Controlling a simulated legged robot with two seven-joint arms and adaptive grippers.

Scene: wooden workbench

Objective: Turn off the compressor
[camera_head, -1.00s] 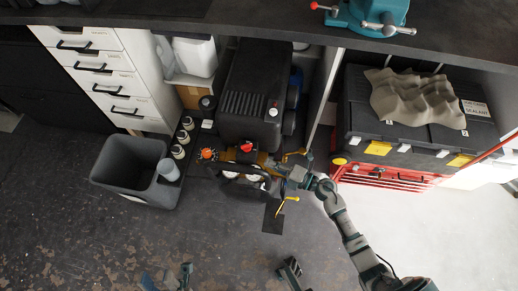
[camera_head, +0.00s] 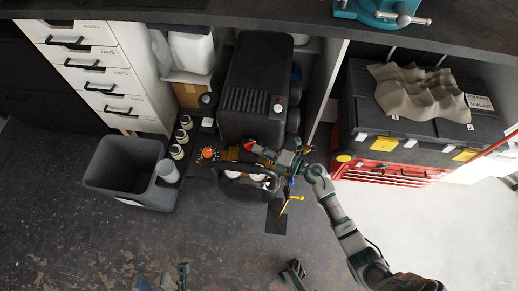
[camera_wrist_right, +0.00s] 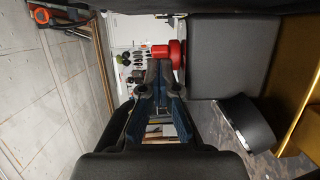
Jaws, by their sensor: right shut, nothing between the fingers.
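A red knob (camera_wrist_right: 178,52) also shows in the right wrist view, beside a big dark box. My right gripper (camera_head: 270,153) is low in front of the housing, right of the red knob. Its fingers (camera_wrist_right: 160,66) are shut and empty, their tips close to the red knob; contact cannot be told. My left gripper (camera_head: 166,279) shows only partly at the bottom edge.
A grey bin (camera_head: 125,170) and several small bottles (camera_head: 178,152) stand left of the compressor. White drawers (camera_head: 105,70) are at the left. A red tool chest (camera_head: 390,172) with black cases is at the right. A teal vise sits on the bench. The floor in front is mostly clear.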

